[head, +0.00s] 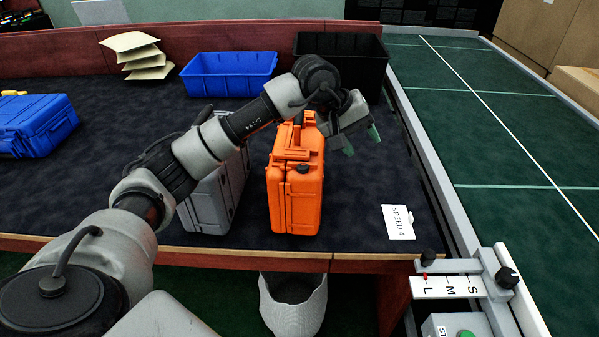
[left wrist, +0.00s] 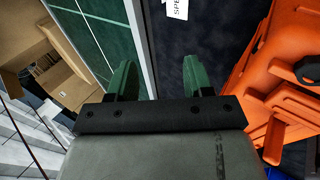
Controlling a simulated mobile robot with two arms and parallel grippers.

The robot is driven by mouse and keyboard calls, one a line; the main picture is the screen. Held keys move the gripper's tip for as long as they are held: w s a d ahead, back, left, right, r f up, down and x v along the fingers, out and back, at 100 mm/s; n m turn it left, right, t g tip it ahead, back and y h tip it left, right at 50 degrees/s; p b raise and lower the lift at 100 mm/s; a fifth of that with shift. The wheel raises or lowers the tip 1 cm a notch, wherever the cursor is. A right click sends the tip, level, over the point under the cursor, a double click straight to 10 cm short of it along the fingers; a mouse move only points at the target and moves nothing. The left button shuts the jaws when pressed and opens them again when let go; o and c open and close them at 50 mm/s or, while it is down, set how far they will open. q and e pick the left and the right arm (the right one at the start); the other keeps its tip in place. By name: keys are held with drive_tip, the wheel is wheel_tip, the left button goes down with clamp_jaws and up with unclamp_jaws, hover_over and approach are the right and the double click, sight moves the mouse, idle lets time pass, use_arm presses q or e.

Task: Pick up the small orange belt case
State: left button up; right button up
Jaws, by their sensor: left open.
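The small orange case (head: 295,190) stands upright near the front edge of the dark table, with its handle on top. In the left wrist view the orange case (left wrist: 280,80) fills the right side, beside the fingers and not between them. My left gripper (head: 361,143) is open and empty, above and just right of the case, with green fingertips pointing down and right. It also shows in the left wrist view (left wrist: 157,80). My right gripper is not in view.
A blue case (head: 38,125) lies at the left. A blue bin (head: 228,75) and a black bin (head: 370,70) stand at the back, near stacked cream trays (head: 138,55). The green conveyor (head: 480,110) runs along the right. A SPEED card (head: 398,222) lies on clear table right of the orange case.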

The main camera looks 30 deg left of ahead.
sight(297, 117)
use_arm(q)
drive_tip(key=a+r+y, duration=0.2)
drive_tip(key=a, duration=0.2)
drive_tip(key=a+r+y, duration=0.2)
drive_tip(key=a+y, duration=0.1)
drive_tip(key=a, duration=0.2)
drive_tip(key=s+a+r+m+y, duration=0.1)
drive_tip(key=a+r+y, duration=0.1)
drive_tip(key=a, duration=0.3)
drive_tip(key=shift+a+r, duration=0.2)
drive_tip(key=shift+r, duration=0.15)
drive_tip(key=shift+g+y, duration=0.3)
drive_tip(key=x, duration=0.4)
drive_tip(key=shift+w+a+f, duration=0.2)
drive_tip(key=shift+a+f, duration=0.05)
drive_tip(key=x, duration=0.5)
drive_tip(key=shift+w+d+f+p, duration=0.1)
drive_tip(key=shift+w+f+p, duration=0.25)
drive_tip(key=shift+p, duration=0.05)
clamp_jaws()
drive_tip(key=shift+r, duration=0.15)
